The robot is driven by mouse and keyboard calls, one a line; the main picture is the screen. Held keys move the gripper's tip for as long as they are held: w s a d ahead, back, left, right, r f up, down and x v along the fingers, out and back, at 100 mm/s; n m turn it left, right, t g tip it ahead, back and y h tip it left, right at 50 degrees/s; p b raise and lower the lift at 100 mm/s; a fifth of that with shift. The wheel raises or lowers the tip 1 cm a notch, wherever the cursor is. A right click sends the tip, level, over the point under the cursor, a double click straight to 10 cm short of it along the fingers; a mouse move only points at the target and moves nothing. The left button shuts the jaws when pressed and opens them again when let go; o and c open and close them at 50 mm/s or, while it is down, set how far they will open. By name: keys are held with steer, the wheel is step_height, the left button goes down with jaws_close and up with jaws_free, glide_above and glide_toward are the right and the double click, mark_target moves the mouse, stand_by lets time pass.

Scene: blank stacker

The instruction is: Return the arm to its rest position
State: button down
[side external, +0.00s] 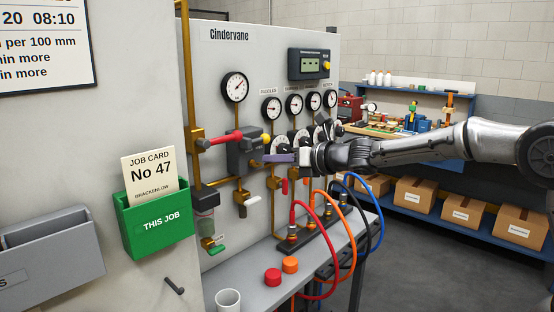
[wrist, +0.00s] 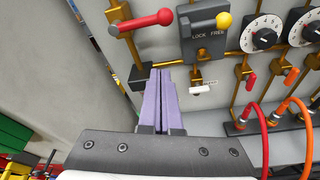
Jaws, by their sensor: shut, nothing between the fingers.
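My gripper (side external: 270,158) is shut and empty. Its purple fingers lie side by side in the wrist view (wrist: 161,90), with no object between them. In the side view my arm reaches in from the right, and the fingertips are in front of the panel (side external: 215,60), close below the grey lock box (side external: 243,147). I cannot tell whether they touch anything. The lock box has a yellow knob (wrist: 224,20) and the words LOCK and FREE. A red-handled lever (wrist: 146,21) is to its left, pointing right in the wrist view.
Dials, gauges and brass pipes cover the panel. Red, orange, black and blue hoses (side external: 345,235) loop below my arm. A grey shelf (side external: 240,270) holds a red cap, an orange cap and a cup. A green job-card holder (side external: 158,222) hangs at left. Boxes (side external: 465,212) stand at right.

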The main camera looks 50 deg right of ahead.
steer(key=shift+s, duration=0.35)
steer(key=s+a+r+m+h, duration=0.1)
steer(key=s+r+m+h, duration=0.1)
steer(key=s+r+m, duration=0.75)
steer(key=s+a+f+m+g+y, duration=0.1)
steer(key=s+a+f+m+g, duration=0.2)
steer(key=s+f+m+g, duration=0.6)
steer(key=s+f+m, duration=1.4)
steer(key=s, duration=0.1)
steer(key=shift+s+m+g, duration=0.3)
steer(key=shift+m+g, duration=0.05)
steer(key=shift+g, duration=0.05)
